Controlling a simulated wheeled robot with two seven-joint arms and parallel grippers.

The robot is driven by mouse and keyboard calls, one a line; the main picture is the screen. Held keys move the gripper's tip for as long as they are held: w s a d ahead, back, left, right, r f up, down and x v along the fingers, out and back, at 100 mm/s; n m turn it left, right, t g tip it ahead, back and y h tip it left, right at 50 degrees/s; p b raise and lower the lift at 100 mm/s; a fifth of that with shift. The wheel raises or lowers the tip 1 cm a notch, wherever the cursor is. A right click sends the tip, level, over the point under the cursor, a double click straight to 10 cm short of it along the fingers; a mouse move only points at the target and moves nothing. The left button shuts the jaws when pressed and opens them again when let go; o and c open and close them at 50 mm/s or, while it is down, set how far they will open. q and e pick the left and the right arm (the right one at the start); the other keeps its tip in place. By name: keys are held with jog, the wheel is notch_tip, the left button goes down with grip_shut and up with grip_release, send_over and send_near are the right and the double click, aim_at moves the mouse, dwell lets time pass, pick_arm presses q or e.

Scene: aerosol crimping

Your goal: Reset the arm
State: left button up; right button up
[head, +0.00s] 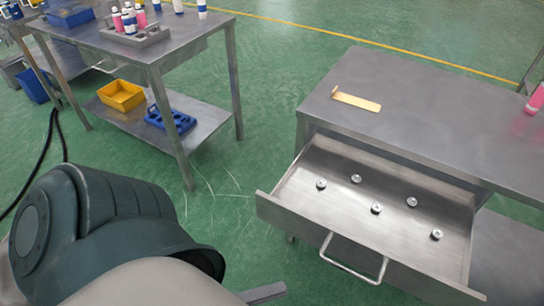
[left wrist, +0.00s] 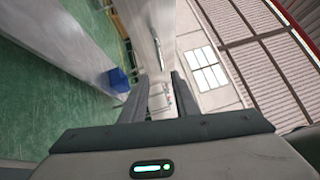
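My left arm fills the lower left of the head view, with a grey finger of my left gripper (head: 265,293) showing at the bottom edge, in front of the open drawer. In the left wrist view the two dark fingers of the left gripper (left wrist: 162,80) stand apart with a gap between them. I see nothing held there, only a pale wall and column behind. My right gripper is in neither view.
A metal drawer (head: 290,190) stands open under the right table (head: 430,110), with several small metal parts inside. A brass-coloured piece (head: 356,100) and a pink can (head: 537,98) are on that table. The left table (head: 165,52) holds cans; a yellow bin (head: 121,95) and blue rack (head: 170,121) sit below.

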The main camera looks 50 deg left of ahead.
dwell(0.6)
pick_arm(q)
jog(key=w+a+f+n+g+y, duration=0.1)
jog(key=w+f+n+y, duration=0.25)
jog(key=f, duration=0.35)
jog(key=w+a+f+n+g+y, duration=0.1)
jog(key=w+a+f+n+y, duration=0.1)
jog(key=f+n, duration=0.45)
jog(key=d+f+n+g+y, duration=0.1)
jog(key=f+n+g, duration=0.3)
jog(key=f, duration=1.1)
jog(key=d+f+n+g+y, duration=0.1)
jog(key=d+f+n+g, duration=0.2)
jog(key=f+n, duration=0.6)
notch_tip(320, 180, down, 6)
jog(key=shift+s+d+f+g+y, duration=0.2)
jog(key=shift+s+d+g+y, duration=0.2)
jog(key=shift+g, duration=0.7)
